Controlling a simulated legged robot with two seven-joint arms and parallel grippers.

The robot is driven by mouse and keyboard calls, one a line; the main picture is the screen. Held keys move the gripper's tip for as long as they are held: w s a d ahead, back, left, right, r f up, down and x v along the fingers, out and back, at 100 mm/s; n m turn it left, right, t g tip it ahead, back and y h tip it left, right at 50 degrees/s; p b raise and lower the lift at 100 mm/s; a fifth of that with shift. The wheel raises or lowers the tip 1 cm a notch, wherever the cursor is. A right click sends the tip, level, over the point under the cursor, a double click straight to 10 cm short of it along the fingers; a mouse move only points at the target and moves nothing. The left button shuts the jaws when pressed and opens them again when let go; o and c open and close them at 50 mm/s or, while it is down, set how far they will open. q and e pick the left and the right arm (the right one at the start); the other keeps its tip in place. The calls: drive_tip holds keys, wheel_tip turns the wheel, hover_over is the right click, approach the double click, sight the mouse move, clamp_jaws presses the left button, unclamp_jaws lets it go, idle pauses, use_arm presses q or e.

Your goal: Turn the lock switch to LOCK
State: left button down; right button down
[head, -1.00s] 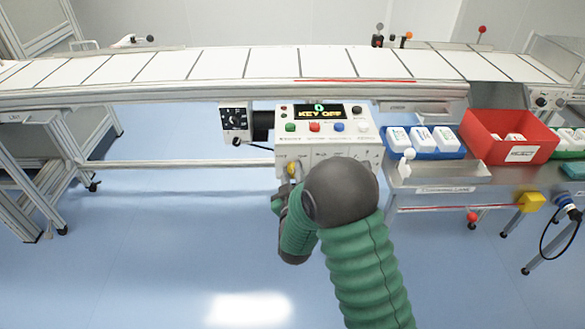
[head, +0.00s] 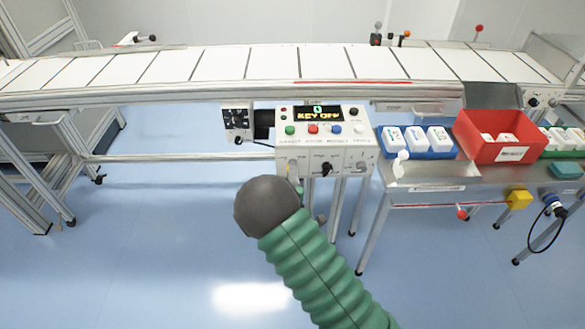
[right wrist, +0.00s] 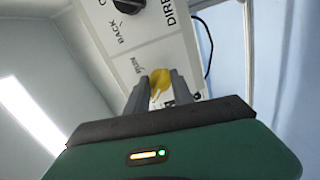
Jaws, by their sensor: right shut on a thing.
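The control box (head: 345,148) hangs at the conveyor's front, with its display (head: 325,113) reading "KEY OFF". In the right wrist view a yellow switch knob (right wrist: 160,78) sits on the box face, with a label that looks like "RUN" beside it; another label is partly hidden by a finger. I take it for the lock switch. My right gripper (right wrist: 159,90) is shut on this knob, one finger on each side. In the head view my dark wrist and green arm hide most of the gripper, below the box's left end. My left gripper is not in view.
A black knob (head: 326,168) is on the box beside the gripped one. Coloured buttons (head: 313,129) line the box's upper face. A metal table with a blue tray (head: 441,154) and a red bin (head: 493,150) stands at the right. The floor below is clear.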

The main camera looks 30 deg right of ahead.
drive_tip(key=shift+a+n+p, duration=0.25)
drive_tip(key=shift+n+p, duration=0.05)
drive_tip(key=shift+n, duration=0.3)
drive_tip(key=shift+f, duration=0.25)
drive_tip(key=c, duration=1.1)
unclamp_jaws()
drive_tip(key=shift+r, duration=0.1)
